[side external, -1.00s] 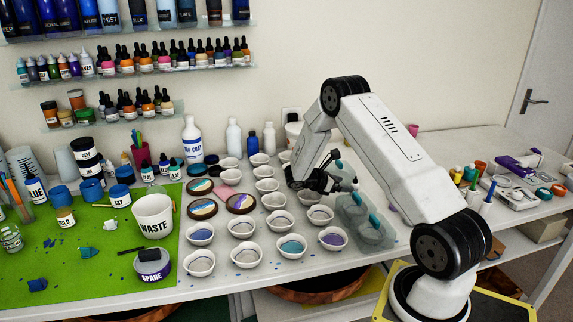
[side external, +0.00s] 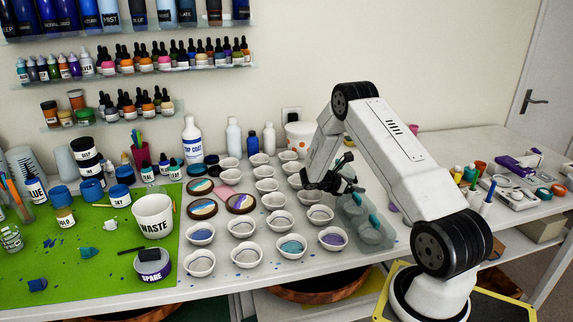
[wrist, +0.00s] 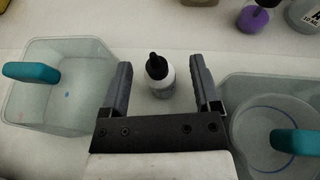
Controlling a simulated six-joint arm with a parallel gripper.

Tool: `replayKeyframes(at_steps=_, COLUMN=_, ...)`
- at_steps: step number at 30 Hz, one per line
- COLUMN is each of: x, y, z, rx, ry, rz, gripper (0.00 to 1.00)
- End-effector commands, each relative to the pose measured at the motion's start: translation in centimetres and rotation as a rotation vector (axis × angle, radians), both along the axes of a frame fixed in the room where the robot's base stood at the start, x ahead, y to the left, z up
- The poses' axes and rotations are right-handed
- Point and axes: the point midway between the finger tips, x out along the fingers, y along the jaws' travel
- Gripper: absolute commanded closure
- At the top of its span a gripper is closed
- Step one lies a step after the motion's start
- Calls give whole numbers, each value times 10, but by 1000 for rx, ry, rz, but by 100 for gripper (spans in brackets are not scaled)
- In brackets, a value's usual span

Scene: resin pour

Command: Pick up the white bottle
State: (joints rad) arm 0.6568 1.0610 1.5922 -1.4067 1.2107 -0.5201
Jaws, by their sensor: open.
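In the wrist view a small bottle (wrist: 158,72) with a white upper part and a black cap stands between my gripper's fingers. Its lower body looks greyish, and its label cannot be read. My gripper (wrist: 159,63) is open, with one finger on each side of the bottle and a gap on both sides. In the side view my gripper (side external: 350,183) is low over the table beside the translucent tubs. The small bottle cannot be made out there. Other white bottles stand at the back: one marked TOP COAT (side external: 192,142) and a plain one (side external: 233,138).
A translucent tub with a teal handle stands left (wrist: 75,110) and another right (wrist: 235,110) of my gripper, close to the fingers. Rows of white cups (side external: 242,228) fill the table left of my arm. A spotted pot (side external: 297,132) stands behind.

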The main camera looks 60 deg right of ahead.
Motion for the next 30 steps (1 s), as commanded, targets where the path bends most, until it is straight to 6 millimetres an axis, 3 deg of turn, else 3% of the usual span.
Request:
replayKeyframes(at_steps=7, x=-12, y=-17, z=-9, rx=-1, ry=-1, rz=0, gripper=20)
replayKeyframes(at_steps=23, x=-13, y=-18, z=-9, rx=0, ry=0, rz=1, gripper=20)
replayKeyframes(at_steps=30, x=-13, y=-18, z=-9, rx=0, ry=0, rz=1, gripper=93)
